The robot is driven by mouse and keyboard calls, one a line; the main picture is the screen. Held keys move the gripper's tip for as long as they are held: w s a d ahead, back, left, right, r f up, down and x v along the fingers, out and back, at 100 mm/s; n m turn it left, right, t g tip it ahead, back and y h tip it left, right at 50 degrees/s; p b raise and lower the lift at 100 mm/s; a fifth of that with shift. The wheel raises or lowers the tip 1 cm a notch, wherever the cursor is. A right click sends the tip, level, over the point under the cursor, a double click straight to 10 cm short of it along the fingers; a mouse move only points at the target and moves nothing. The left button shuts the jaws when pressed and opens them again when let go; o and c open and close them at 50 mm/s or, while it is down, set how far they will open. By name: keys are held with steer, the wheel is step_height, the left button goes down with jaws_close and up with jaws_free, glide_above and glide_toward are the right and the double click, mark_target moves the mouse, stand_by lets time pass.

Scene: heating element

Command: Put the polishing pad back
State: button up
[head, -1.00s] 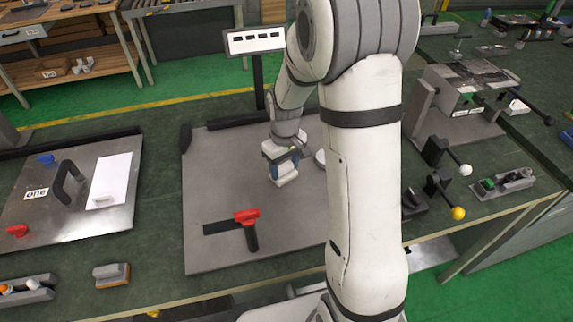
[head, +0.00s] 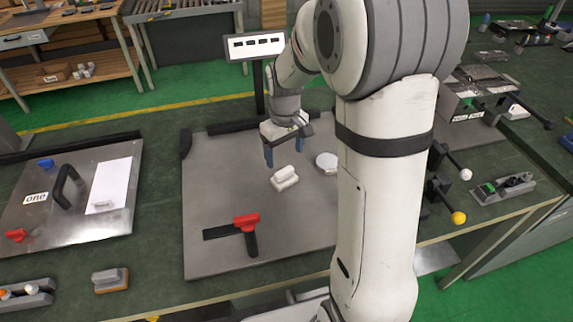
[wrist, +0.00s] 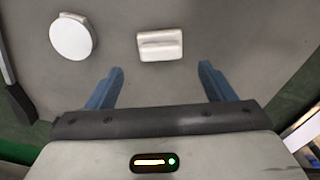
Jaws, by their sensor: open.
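A small white block with a raised ridge (head: 284,178), probably the polishing pad, lies on the grey plate (head: 215,165) right of its middle. It also shows in the wrist view (wrist: 160,44), ahead of the fingertips and centred between them. A white round disc (head: 326,161) lies to its right in the head view, and at upper left in the wrist view (wrist: 72,38). My gripper (head: 287,148) is open and empty, with blue fingers, behind the block and apart from it. Both fingers show in the wrist view (wrist: 161,72).
An orange-grey block (head: 110,280) and a metal board (head: 90,215) are at left. Black levers with yellow and white knobs (head: 458,217) stand right.

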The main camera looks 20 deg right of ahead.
mark_target(285, 172)
step_height(285, 172, up, 5)
steer(key=s+r+m+t, duration=0.1)
steer(key=s+r+m, duration=0.1)
steer(key=s, duration=0.8)
steer(key=s+r+m+t, duration=0.2)
steer(key=s, duration=0.7)
steer(key=shift+s+d+r+m, duration=0.2)
steer(key=shift+s+d+m, duration=0.1)
steer(key=shift+s, duration=0.05)
